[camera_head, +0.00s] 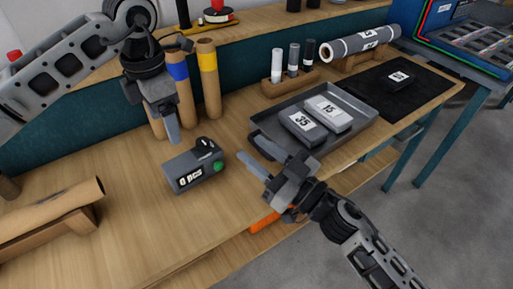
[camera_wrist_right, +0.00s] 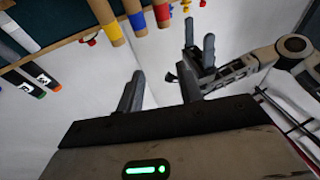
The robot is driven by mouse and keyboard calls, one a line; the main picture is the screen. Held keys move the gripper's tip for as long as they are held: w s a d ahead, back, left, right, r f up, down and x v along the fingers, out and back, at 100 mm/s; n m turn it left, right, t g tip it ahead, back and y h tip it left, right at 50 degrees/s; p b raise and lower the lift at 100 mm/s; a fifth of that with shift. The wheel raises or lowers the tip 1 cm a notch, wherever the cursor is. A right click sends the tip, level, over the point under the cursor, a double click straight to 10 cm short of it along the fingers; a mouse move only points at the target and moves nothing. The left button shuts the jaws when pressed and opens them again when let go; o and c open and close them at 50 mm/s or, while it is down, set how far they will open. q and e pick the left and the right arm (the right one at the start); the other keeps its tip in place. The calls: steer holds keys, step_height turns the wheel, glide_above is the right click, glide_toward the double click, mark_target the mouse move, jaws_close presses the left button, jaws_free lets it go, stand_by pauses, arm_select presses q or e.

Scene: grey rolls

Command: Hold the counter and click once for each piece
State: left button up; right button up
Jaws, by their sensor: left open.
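The counter (camera_head: 193,168) is a grey box with a green button and a display reading "0 pcs", standing on the wooden table. My left gripper (camera_head: 172,132) points down just behind and left of the counter, open and apart from it as far as I can tell. My right gripper (camera_head: 257,158) is open and empty, right of the counter by the tray's near left corner; its two spread fingers show in the right wrist view (camera_wrist_right: 160,95). Grey pieces marked 35 (camera_head: 303,125) and 15 (camera_head: 328,112) lie in the grey tray (camera_head: 262,121). Another marked piece (camera_head: 398,80) lies on the black mat (camera_head: 375,100).
Cardboard tubes with blue and yellow bands (camera_head: 208,80) stand behind the counter. A wooden holder (camera_head: 290,84) with several markers and a grey roll (camera_head: 362,43) stand at the back. A brown roll (camera_head: 45,220) lies at the front left. The table in front of the counter is clear.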

mark_target(178, 164)
steer(key=a+r+n+g+y, duration=0.1)
steer(key=a+n+g+y, duration=0.25)
steer(key=n+g, duration=0.3)
arm_select(q)
step_height(178, 164, down, 16)
arm_select(e)
steer(key=w+d+f+m+g+h, duration=0.1)
steer(key=w+d+f+g+h, duration=0.2)
steer(key=h, duration=0.5)
steer(key=shift+w+d+f+g, duration=0.25)
steer(key=shift+w+f+g, duration=0.55)
steer(key=shift+g, duration=0.25)
arm_select(q)
steer(key=c, duration=1.1)
steer(key=shift+c, duration=0.6)
arm_select(e)
jaws_close()
steer(key=shift+f, duration=0.1)
